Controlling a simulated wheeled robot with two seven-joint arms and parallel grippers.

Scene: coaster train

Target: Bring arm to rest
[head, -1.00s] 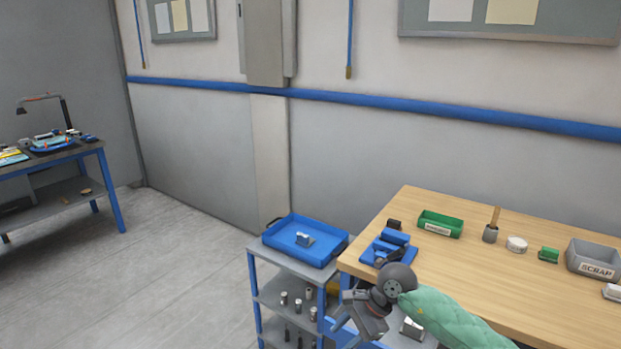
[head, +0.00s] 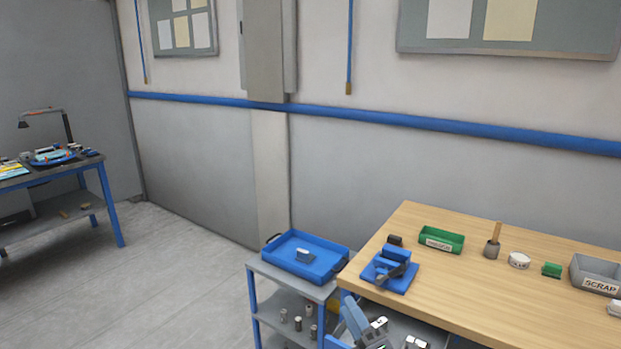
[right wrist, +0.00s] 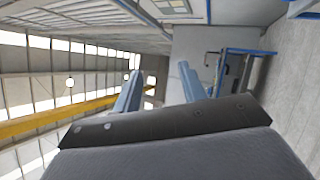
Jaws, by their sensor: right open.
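My right gripper (head: 346,329) is at the bottom edge of the head view, in front of the wooden bench's left end. Only part of it shows there, and the rest of the arm is out of frame. In the right wrist view its two blue-grey fingers (right wrist: 160,74) stand apart with nothing between them, so it is open and empty. My left gripper is not in view.
A blue tray (head: 281,256) with a small metal part stands on a grey cart left of the wooden bench (head: 470,283). The bench carries a blue vise (head: 388,275), a green bin (head: 441,242) and a grey scrap bin (head: 597,275). Floor (head: 170,290) at left is clear.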

